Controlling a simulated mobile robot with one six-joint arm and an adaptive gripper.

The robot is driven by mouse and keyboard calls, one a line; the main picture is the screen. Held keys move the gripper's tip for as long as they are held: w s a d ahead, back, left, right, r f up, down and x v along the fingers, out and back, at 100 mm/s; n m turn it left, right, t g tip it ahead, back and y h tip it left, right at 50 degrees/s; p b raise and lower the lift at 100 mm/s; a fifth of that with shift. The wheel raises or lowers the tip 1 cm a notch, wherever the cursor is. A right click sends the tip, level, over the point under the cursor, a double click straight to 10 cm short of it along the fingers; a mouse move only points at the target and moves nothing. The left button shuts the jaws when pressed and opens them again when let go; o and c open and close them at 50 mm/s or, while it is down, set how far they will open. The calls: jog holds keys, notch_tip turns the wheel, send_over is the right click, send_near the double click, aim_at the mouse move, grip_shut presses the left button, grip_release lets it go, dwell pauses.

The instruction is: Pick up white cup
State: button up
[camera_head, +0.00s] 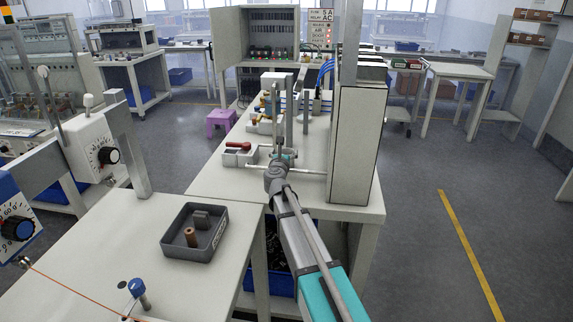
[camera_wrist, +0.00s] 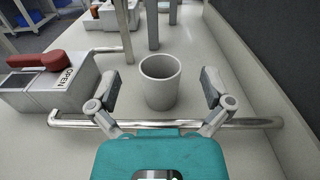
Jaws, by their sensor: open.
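The white cup (camera_wrist: 159,84) stands upright on the light workbench in the wrist view, open end up and empty as far as I see. My gripper (camera_wrist: 161,90) is open, with one finger on each side of the cup and a visible gap on both sides. In the head view my gripper (camera_head: 279,160) is over the far bench, low near its surface. I cannot make out the cup clearly in that view, where my arm and gripper cover that area.
A metal bar (camera_wrist: 75,122) runs across the bench in front of the cup. A grey box with a red handle (camera_wrist: 35,59) stands to the left. A tall cabinet (camera_head: 354,143) borders the right. A dark tray (camera_head: 194,232) is on the nearer table.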

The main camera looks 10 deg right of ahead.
jog(key=shift+f+b, duration=3.1)
jog(key=shift+f, duration=0.3)
jog(key=shift+w+d+r, duration=0.1)
jog(key=shift+w+d, duration=0.1)
jog(key=shift+w, duration=0.45)
jog(key=shift+x, duration=3.1)
jog(key=c, duration=0.9)
jog(key=shift+o, duration=0.2)
jog(key=shift+r, duration=0.1)
